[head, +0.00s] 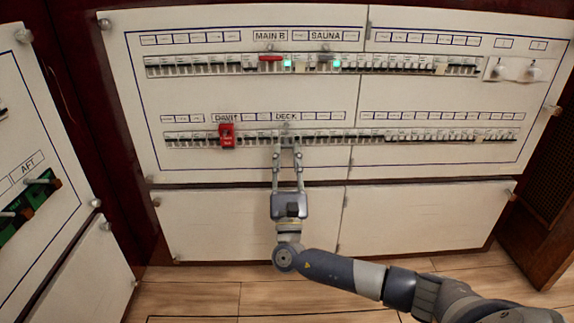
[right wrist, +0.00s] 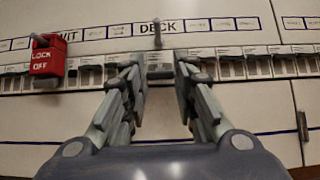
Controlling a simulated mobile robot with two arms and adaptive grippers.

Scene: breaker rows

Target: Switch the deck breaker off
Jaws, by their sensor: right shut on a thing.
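The deck breaker (head: 286,136) sits in the lower breaker row, below the label DECK. My left gripper is not in view.
A red lock-off tag (head: 227,136) hangs on the breaker under DAVIT, left of my gripper. A red lever (head: 270,58) sits under MAIN B in the upper row, near two green lights. Small breakers stand close on both sides. The lower panel is bare.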

